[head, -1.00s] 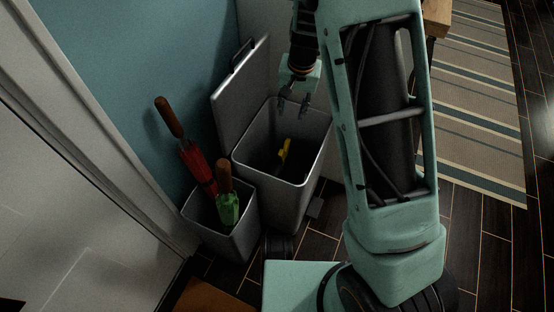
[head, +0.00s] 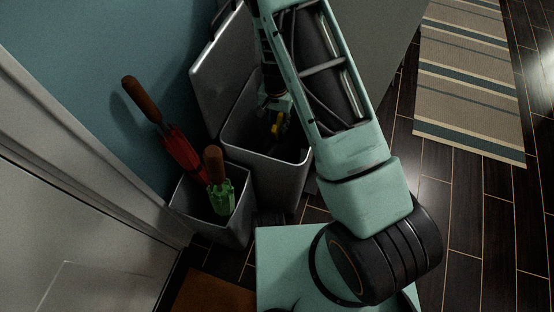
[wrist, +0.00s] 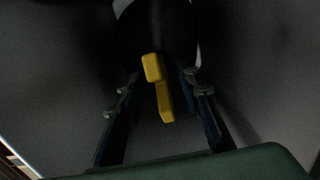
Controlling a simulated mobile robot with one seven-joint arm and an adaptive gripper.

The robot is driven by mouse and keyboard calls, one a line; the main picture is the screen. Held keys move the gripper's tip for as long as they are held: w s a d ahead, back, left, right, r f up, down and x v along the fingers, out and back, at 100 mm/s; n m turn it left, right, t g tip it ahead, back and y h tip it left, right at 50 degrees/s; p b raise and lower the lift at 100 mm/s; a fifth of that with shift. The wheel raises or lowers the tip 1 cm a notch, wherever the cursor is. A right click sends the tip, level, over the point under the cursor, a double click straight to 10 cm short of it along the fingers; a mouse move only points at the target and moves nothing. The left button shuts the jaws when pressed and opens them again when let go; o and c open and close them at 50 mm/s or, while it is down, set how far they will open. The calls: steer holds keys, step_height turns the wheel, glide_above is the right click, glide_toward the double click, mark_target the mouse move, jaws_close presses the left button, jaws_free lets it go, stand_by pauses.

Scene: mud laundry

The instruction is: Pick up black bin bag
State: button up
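The black bin bag (wrist: 157,28) is a dark rounded shape at the top of the wrist view, inside the grey bin (head: 285,170). Its yellow tie or handle (wrist: 158,88) stands out, and shows in the head view (head: 276,129) too. My gripper (wrist: 160,84) is open and lowered into the bin, one finger on each side of the yellow part with gaps between. Most of the bag is dark or hidden by the bin wall and my arm in the head view.
The bin's raised lid (head: 222,75) leans by the blue wall. A striped rug (head: 470,80) lies at right.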

mark_target(275, 144)
steer(key=f+b, duration=0.1)
steer(key=f, duration=0.1)
steer(key=f+b, duration=0.1)
steer(key=f, duration=0.2)
steer(key=shift+w+d, duration=0.15)
steer(key=shift+w, duration=0.05)
jaws_close()
steer(key=shift+w+r, duration=0.1)
